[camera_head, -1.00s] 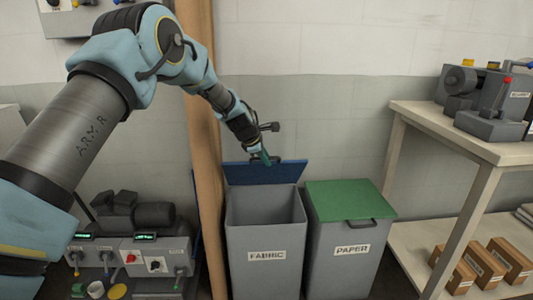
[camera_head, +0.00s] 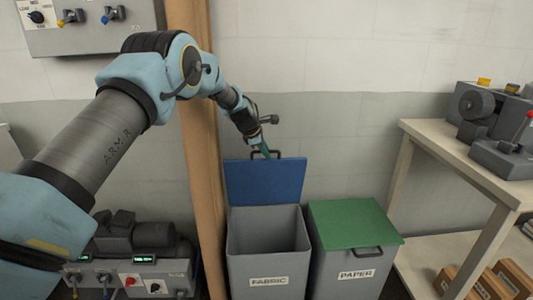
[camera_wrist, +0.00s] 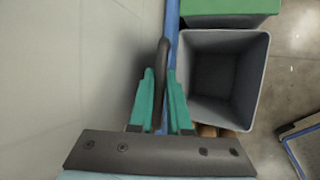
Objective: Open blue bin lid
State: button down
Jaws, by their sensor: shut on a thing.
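The blue lid (camera_head: 264,183) of the grey fabric bin (camera_head: 268,264) stands raised at the bin's back edge, and the bin's mouth is open. A dark handle sits on the lid's upper edge. My gripper (camera_head: 265,153) is at that handle, above the lid. In the wrist view my gripper (camera_wrist: 161,100) has its green fingers shut on the dark handle (camera_wrist: 161,62). There the lid (camera_wrist: 172,40) shows edge-on as a thin blue strip beside the fingers. The inside of the bin (camera_wrist: 222,75) looks empty.
A grey paper bin with a shut green lid (camera_head: 354,222) stands to the right of the fabric bin. A wooden post (camera_head: 201,150) is close on the left. A workbench (camera_head: 460,150) with machines stands at the right. The wall is behind the bins.

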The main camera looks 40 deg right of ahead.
jog(key=shift+w+d, duration=0.15)
jog(key=shift+w, duration=0.05)
jog(key=c, duration=0.9)
grip_release()
jog(key=shift+o, duration=0.2)
jog(key=shift+r, duration=0.15)
notch_tip(320, 180, up, 10)
jog(key=shift+f+b, duration=0.1)
jog(key=shift+b, duration=0.65)
